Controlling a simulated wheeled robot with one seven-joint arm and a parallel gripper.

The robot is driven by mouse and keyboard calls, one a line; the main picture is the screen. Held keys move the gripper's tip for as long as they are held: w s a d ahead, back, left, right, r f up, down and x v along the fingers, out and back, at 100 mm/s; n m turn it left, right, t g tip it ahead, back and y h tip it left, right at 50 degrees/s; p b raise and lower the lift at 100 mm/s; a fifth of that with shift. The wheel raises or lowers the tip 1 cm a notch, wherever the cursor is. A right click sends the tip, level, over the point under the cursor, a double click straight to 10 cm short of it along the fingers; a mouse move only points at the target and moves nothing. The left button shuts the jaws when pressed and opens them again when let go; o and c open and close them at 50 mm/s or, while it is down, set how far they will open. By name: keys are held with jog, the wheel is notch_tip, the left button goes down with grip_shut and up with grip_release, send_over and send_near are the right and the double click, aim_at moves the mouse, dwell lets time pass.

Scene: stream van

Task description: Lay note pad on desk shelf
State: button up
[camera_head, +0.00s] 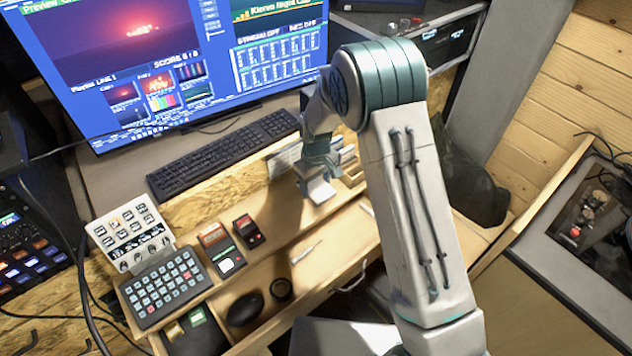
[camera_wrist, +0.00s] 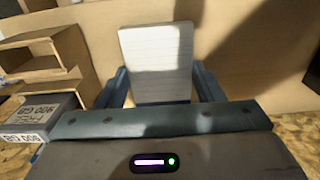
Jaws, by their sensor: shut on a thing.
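The note pad (camera_wrist: 156,52), a white lined rectangle, stands upright between the two blue-grey fingers of my gripper (camera_wrist: 160,86) in the wrist view. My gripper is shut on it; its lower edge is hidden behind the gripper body. In the head view my gripper (camera_head: 319,165) is above the wooden desk, right of the keyboard. A pale lined sheet (camera_head: 284,159) just left of it looks like the pad. Wooden shelf compartments (camera_head: 349,163) are right beside the gripper, partly hidden by my arm. They seem to be the stacked wooden shelves (camera_wrist: 45,55) at left in the wrist view.
A black keyboard (camera_head: 222,153) lies below the monitor (camera_head: 170,55). A grey labelled box (camera_wrist: 42,115) is left of the gripper.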

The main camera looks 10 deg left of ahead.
jog(key=shift+f, duration=0.3)
jog(key=shift+f, duration=0.1)
jog(key=shift+f, duration=0.15)
jog(key=o, duration=1)
jog(key=shift+r, duration=0.2)
